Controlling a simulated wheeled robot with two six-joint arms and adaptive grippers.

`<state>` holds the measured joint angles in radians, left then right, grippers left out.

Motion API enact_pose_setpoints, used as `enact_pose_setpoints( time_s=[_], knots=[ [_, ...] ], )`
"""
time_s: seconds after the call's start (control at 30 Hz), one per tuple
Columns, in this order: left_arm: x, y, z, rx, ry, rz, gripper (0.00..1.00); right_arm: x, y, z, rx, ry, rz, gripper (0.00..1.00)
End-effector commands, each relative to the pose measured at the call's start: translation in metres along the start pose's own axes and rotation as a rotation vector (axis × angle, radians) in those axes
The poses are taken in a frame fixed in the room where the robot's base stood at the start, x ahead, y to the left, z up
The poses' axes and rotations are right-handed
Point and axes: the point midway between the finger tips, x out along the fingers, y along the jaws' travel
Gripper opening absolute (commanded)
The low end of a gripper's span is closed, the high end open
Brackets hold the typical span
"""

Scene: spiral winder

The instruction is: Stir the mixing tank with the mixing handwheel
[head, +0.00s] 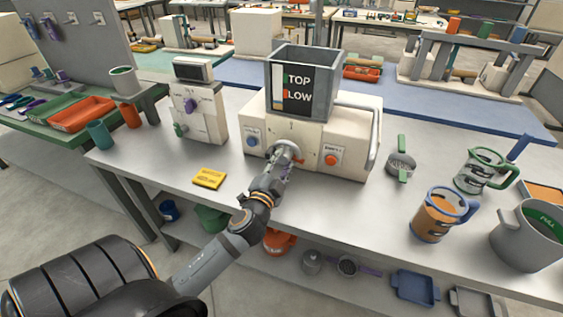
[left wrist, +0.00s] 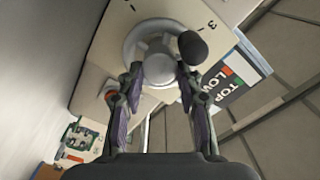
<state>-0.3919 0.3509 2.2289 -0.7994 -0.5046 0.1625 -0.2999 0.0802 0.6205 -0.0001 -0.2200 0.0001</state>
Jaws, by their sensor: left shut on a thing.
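The mixing tank (head: 343,88) is a grey open-topped square hopper with a dark "TOP / LOW" panel, set on a cream machine body (head: 354,130). The mixing handwheel (head: 290,148) is a pale round wheel on the machine's front; the left wrist view shows its hub (left wrist: 157,62) and a dark crank knob (left wrist: 193,47). My left gripper (head: 283,163) is at the wheel, with its fingertips (left wrist: 158,76) shut on the handwheel near the hub. The gripper hides part of the wheel in the head view. The tank's contents are not visible.
An orange button (head: 331,160) and a blue button (head: 252,141) flank the wheel. A grey handle (head: 376,140) curves along the machine's right side. Jugs (head: 436,218) and a grey pot (head: 518,243) stand right. The front middle bench is clear.

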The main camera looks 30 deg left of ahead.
Motion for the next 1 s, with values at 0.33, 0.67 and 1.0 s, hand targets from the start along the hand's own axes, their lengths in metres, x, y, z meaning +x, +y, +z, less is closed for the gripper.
enact_pose_setpoints(
  time_s=[0.33,0.67,1.0],
  knots=[
    [0.0,0.0,-0.001,0.303,-0.001,0.001,0.04,-0.018,0.002,-0.002,0.0,0.0,0.0,0.4],
    [0.0,0.001,0.0,0.618,-0.002,0.002,0.04,-0.033,0.003,-0.003,0.0,-0.001,0.0,0.4],
    [0.0,0.003,0.001,0.941,-0.002,0.002,0.04,-0.048,0.004,-0.004,0.0,-0.001,0.0,0.4]
  ],
)
